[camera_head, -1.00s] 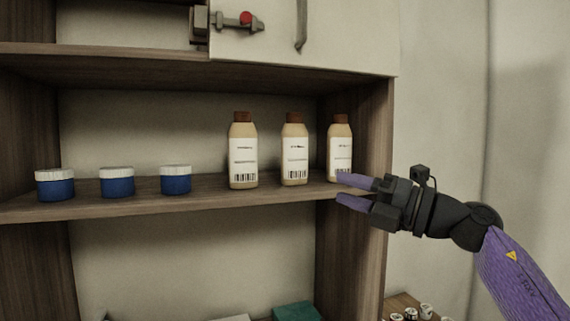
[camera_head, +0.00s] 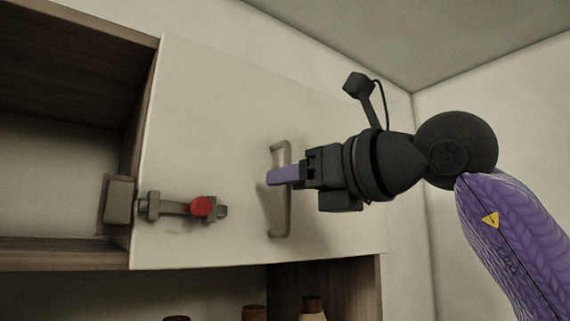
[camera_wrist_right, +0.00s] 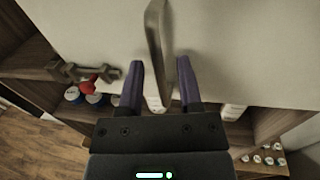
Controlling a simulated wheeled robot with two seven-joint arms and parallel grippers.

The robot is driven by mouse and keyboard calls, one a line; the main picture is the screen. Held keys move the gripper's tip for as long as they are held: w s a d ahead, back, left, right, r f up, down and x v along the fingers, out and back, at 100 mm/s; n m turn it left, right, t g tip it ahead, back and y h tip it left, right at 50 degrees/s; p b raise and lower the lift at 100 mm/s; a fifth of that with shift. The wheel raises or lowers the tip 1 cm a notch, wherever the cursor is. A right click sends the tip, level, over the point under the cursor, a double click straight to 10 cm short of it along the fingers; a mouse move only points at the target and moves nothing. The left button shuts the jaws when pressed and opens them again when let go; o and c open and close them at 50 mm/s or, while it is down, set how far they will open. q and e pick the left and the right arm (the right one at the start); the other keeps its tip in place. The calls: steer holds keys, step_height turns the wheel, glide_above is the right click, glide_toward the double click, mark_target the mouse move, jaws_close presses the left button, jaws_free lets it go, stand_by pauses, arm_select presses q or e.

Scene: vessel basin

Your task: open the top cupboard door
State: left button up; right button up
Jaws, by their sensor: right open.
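The top cupboard door (camera_head: 215,120) is a cream panel that fills the middle of the head view and looks closed. Its grey upright bar handle (camera_head: 286,218) is right of the middle. A latch with a red knob (camera_head: 201,207) is at the door's lower left; whether its bolt is engaged is unclear. My right gripper (camera_head: 272,177) is at the handle, coming from the right. In the right wrist view, the open fingers (camera_wrist_right: 160,68) are on either side of the handle (camera_wrist_right: 156,35), with visible gaps. My left gripper is not in view.
An open compartment (camera_head: 60,160) lies left of the door. Brown bottle caps (camera_head: 312,303) show on the shelf below. A wall is to the right.

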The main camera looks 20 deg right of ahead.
steer(key=shift+w+a, duration=0.3)
steer(key=shift+w, duration=0.2)
jaws_close()
steer(key=shift+r, duration=0.1)
stand_by(1.0)
